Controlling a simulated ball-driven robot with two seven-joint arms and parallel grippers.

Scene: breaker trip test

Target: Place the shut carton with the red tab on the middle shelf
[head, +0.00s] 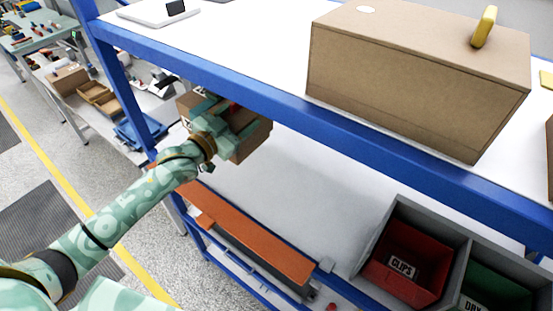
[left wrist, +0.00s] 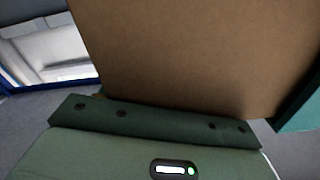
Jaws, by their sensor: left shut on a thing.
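A small brown carton (head: 252,143) is in my left gripper (head: 222,118), under the blue front beam of the upper shelf. A speck of red shows on top of it, partly hidden by the gripper. In the left wrist view the carton (left wrist: 190,55) fills the upper middle as a plain brown face, close to the gripper. The left gripper is shut on it. The middle shelf (head: 305,180) is a white board below and right of the carton; I cannot tell whether the carton touches it. My right gripper is not in view.
The upper shelf's blue beam (head: 270,100) runs close above my left gripper. A large carton (head: 410,75) stands on that upper shelf. A red bin (head: 405,265) labelled CLIPS and a green bin (head: 495,290) stand at lower right. An orange strip (head: 250,238) lies along the lower left. The middle shelf's centre is bare.

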